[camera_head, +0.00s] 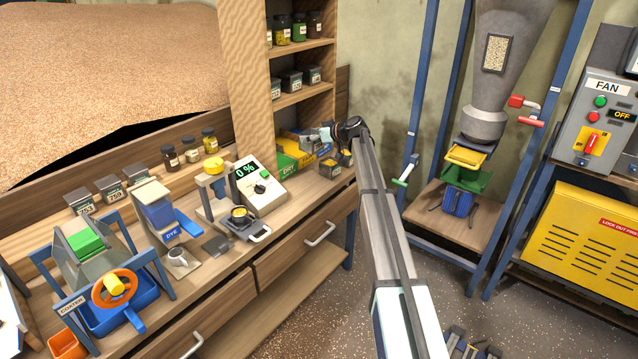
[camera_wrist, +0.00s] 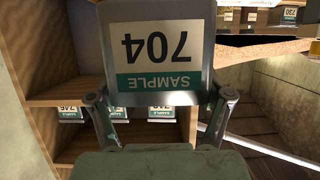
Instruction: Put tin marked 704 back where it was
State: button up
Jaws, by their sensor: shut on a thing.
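The tin marked 704 (camera_wrist: 160,20) fills the upper middle of the wrist view. Its white and green SAMPLE label reads upside down there. My gripper (camera_wrist: 161,100) is shut on this tin, with one finger at each side. The held tin is small and hard to make out there.
Shelves right of the wooden upright hold jars (camera_head: 298,27) and labelled tins (camera_head: 291,80).

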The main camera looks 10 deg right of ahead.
notch_tip(320, 180, down, 18)
jog(key=p, duration=0.6)
jog(key=shift+f, duration=0.55)
jog(key=shift+f, duration=0.2)
jog(key=o, duration=1.3)
jog(key=shift+r, duration=0.25)
